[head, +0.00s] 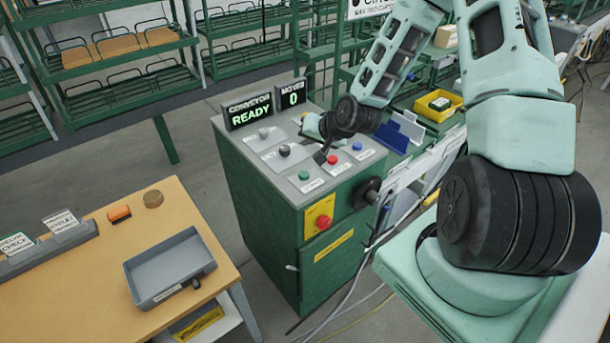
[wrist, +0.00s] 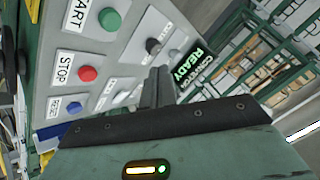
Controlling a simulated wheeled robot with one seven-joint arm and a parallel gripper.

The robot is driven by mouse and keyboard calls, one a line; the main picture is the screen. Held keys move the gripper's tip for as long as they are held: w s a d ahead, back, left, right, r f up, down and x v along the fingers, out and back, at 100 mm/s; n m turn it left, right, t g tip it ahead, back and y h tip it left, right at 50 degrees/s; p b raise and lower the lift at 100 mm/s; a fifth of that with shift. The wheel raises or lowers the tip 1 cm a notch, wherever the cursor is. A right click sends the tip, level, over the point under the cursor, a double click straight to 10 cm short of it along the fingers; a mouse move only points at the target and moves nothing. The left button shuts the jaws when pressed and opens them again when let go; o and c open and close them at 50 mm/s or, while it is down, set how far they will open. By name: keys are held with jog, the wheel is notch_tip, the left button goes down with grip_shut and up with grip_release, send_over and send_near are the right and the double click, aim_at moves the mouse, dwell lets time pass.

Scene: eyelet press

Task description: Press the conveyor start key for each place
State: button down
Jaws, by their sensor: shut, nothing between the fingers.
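The control console (head: 300,215) is a green cabinet with a sloped grey top. The green key (head: 304,175) sits on its near edge; in the wrist view the green key (wrist: 110,20) has a partly cut-off label ending in "ART". The red key (head: 332,159) beside it is labelled STOP in the wrist view (wrist: 87,73). The lit display (head: 249,111) reads CONVEYOR READY, and the counter display (head: 292,94) reads MOVED 0. My gripper (head: 320,156) is shut and empty over the panel, near the green and red keys. Contact with the panel cannot be told.
A blue key (head: 357,146), a black knob (head: 284,150) and a red-on-yellow stop button (head: 323,222) are also on the console. A wooden table (head: 100,270) with a grey tray (head: 168,268) stands left. Green racks (head: 120,60) stand behind. Cables lie on the floor.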

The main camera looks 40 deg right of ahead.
aim_at(307, 176)
jog(key=shift+f, duration=0.1)
notch_tip(307, 176, down, 9)
jog(key=b, duration=0.7)
dwell(2.0)
jog(key=shift+f+b, duration=0.25)
jog(key=shift+b, duration=0.1)
